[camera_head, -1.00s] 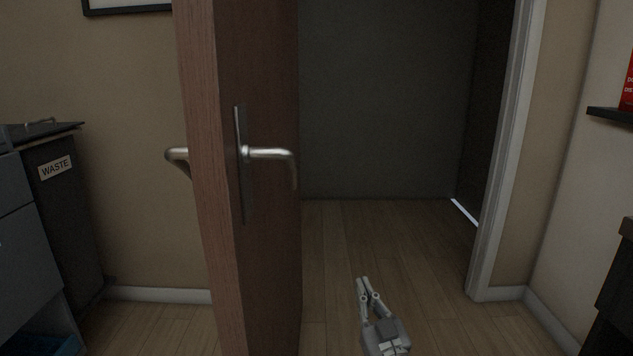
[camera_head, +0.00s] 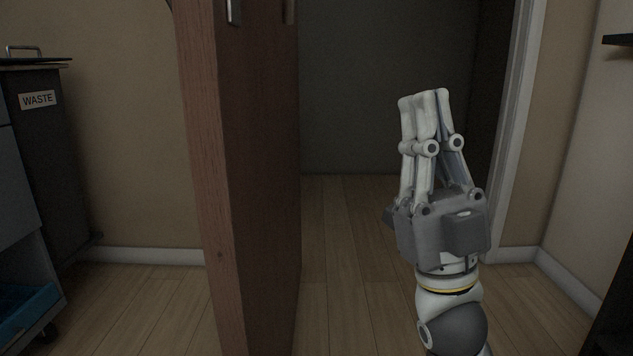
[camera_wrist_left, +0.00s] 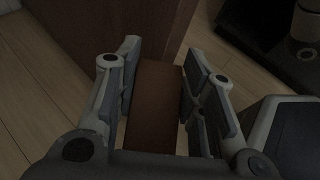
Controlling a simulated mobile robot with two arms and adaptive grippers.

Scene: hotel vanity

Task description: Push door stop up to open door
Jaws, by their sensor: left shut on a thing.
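The brown wooden door (camera_head: 262,190) stands partly open left of centre in the head view. In the left wrist view, my left gripper (camera_wrist_left: 160,62) is shut on a plain brown block, which looks like the door stop (camera_wrist_left: 154,105). The door (camera_wrist_left: 120,25) shows just beyond it at the top of that view. The left gripper is not in the head view. My right gripper (camera_head: 425,97) points up to the right of the door, in front of the doorway, its fingertips together. It holds nothing visible.
The doorway floor (camera_head: 345,230) right of the door is clear. A white door frame (camera_head: 512,130) stands behind and right of my right gripper. A dark waste cart (camera_head: 55,170) stands at the left wall. A dark shelf edge (camera_head: 618,40) shows at right.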

